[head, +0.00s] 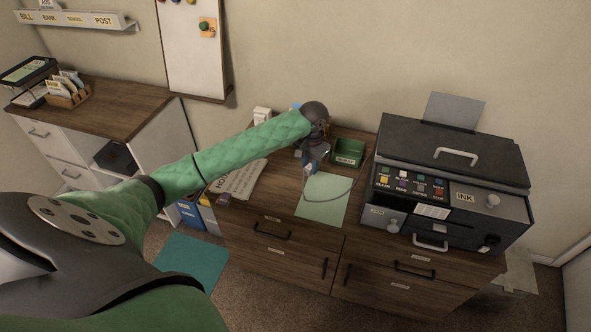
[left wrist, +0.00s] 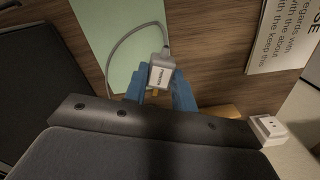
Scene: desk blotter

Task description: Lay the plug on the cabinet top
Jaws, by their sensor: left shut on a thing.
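My left gripper (head: 309,164) is shut on the plug, with its fingers pointing down above the cabinet top (head: 275,196). In the left wrist view the plug (left wrist: 161,77) is a pale block with a dark label, held between the two blue fingertips (left wrist: 160,92). A grey cable (left wrist: 122,42) runs from it over the pale green blotter (head: 322,207). In the head view the plug is small and partly hidden by the gripper. I cannot tell its exact height above the wood. My right gripper is not in view.
A dark printer (head: 455,165) fills the right of the cabinet. A green box (head: 347,152) stands behind the blotter, and a printed sheet (head: 243,180) lies left. A white socket block (left wrist: 268,129) shows in the wrist view. Bare wood shows between sheet and blotter.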

